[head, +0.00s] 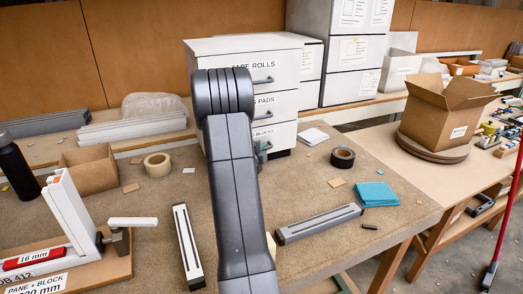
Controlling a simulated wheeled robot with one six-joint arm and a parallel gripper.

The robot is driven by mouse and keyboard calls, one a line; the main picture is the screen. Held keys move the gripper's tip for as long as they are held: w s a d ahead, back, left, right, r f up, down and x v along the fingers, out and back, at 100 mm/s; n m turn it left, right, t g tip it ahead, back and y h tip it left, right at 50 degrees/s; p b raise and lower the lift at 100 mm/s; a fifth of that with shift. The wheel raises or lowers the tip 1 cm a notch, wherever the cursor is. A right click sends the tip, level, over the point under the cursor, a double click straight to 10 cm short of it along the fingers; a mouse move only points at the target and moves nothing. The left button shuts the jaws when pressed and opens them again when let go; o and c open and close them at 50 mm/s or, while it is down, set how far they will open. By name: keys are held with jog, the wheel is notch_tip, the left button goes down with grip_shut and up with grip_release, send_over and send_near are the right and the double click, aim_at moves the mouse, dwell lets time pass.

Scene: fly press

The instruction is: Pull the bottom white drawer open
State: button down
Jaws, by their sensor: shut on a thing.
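The white drawer unit (245,45) stands at the back of the workbench, with drawers labelled TAPE ROLLS, PADS and BLOCKS, partly cut off by my arm. The bottom white drawer (284,136) is the BLOCKS one, and my arm hides its left part. My gripper (263,147) shows only in part beside my forearm, at the front of the bottom drawer where its handle sits. It is shut on that handle, which is mostly hidden. I cannot tell whether the bottom drawer stands out from the unit.
On the bench in front lie a black tape roll (343,158), blue cloths (376,194) and a slotted grey bar (318,223). A second bar (187,248), a tan tape roll (158,165) and a fixture (70,215) are left of my arm. A cardboard box (445,108) stands right.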

jog(key=s+d+b, duration=0.4)
jog(key=s+b, duration=0.1)
jog(key=s, duration=0.4)
jog(key=s+d+b, duration=0.3)
jog(key=s+b, duration=0.3)
jog(key=s, duration=0.3)
jog(key=shift+s+d, duration=0.3)
jog(key=shift+d, duration=0.05)
jog(key=c, duration=1.5)
grip_release()
